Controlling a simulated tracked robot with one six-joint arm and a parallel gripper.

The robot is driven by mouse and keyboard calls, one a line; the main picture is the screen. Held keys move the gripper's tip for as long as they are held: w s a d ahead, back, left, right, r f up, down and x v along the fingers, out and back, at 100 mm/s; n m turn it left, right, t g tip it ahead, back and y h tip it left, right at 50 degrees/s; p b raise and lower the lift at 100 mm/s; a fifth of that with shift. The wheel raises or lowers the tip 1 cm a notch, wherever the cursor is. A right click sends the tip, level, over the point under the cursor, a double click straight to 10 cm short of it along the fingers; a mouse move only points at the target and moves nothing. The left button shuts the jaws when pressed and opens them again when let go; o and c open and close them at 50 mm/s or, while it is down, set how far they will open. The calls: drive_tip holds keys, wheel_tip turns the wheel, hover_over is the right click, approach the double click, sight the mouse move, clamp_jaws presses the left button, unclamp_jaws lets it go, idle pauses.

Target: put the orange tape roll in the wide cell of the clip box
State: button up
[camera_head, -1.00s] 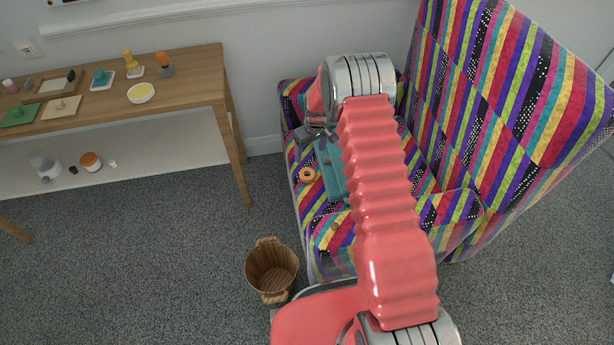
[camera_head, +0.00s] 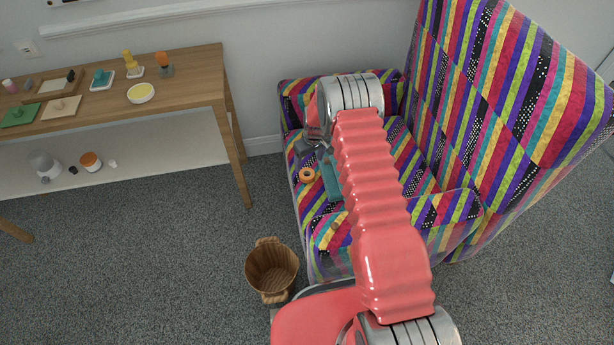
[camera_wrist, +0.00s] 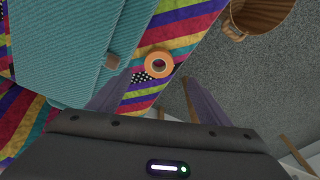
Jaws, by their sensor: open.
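The orange tape roll (camera_head: 307,175) lies flat on the striped armchair seat, left of a teal box. In the wrist view the roll (camera_wrist: 159,65) shows its open centre. The teal box (camera_head: 331,183), which seems to be the clip box, is partly hidden by my arm. Its ribbed teal surface (camera_wrist: 60,45) fills the upper left of the wrist view, with a small brown knob at its edge. I cannot make out its cells. My gripper (camera_head: 310,150) is open and empty above the seat, beyond the roll. In the wrist view the roll appears between and ahead of the fingers (camera_wrist: 155,85).
The striped armchair (camera_head: 500,110) has a tall back at right and padded arms. A wooden table (camera_head: 190,85) with small craft items stands at left.

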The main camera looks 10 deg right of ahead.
approach(307, 172)
drive_tip(key=shift+s+a+f, duration=0.2)
drive_tip(key=shift+s+f, duration=0.15)
drive_tip(key=shift+f, duration=0.25)
drive_tip(key=shift+s+a+f, duration=0.2)
drive_tip(key=shift+s+f, duration=0.1)
drive_tip(key=shift+f, duration=0.35)
drive_tip(key=shift+f, duration=0.1)
drive_tip(key=shift+w+f, duration=0.2)
drive_tip(key=shift+f, duration=1.05)
drive_tip(key=shift+w+f, duration=0.25)
drive_tip(key=shift+f, duration=1)
drive_tip(key=shift+c, duration=0.6)
drive_tip(key=c, duration=1.1)
drive_tip(key=shift+r, duration=0.1)
wheel_tip(307, 172, up, 10)
